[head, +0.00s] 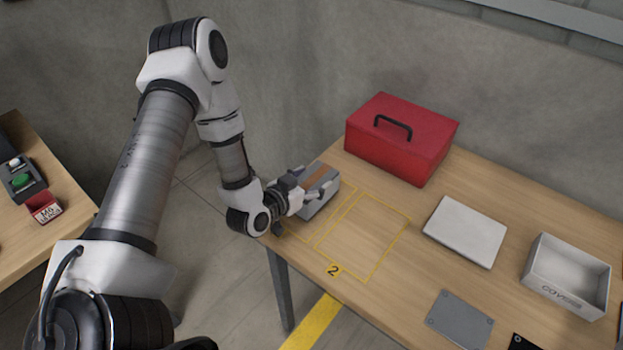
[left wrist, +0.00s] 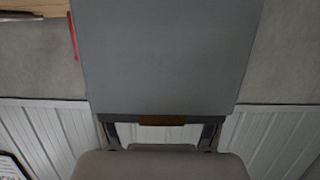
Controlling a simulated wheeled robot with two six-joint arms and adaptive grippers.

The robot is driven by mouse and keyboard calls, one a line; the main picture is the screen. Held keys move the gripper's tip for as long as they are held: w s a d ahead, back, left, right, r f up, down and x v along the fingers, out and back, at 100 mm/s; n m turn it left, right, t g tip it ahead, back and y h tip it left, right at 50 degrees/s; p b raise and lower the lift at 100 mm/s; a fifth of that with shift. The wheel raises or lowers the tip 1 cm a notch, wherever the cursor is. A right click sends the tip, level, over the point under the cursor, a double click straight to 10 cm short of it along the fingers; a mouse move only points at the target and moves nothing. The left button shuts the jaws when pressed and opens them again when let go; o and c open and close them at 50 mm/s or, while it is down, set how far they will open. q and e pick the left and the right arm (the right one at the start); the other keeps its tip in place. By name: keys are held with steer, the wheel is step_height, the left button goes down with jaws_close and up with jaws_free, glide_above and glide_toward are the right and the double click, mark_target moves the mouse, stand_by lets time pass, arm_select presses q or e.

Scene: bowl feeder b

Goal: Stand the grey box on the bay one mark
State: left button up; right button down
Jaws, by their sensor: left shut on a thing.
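The grey box (head: 320,200), with a brown strip on top, is at the left end of the wooden table. In the left wrist view the grey box (left wrist: 165,55) fills the upper middle. My left gripper (head: 307,190) is shut on it from the left; its fingers also show at the box's lower edge in the left wrist view (left wrist: 160,134). The yellow bay outline (head: 302,236) beside bay two is partly hidden by the box and my arm; its number is not visible. I cannot tell whether the box touches the table. My right gripper is not in view.
The bay two outline (head: 378,222), marked 2, is empty. A red toolbox (head: 400,150) stands behind. A white lidded item (head: 465,232), a white open bin (head: 568,285) and a grey plate (head: 460,320) lie to the right. A second table (head: 60,245) is at left.

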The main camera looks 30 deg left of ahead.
arm_select(q)
steer(key=shift+f, duration=0.1)
steer(key=o, duration=1.7)
steer(key=p+v, duration=0.3)
steer(key=v, duration=0.9)
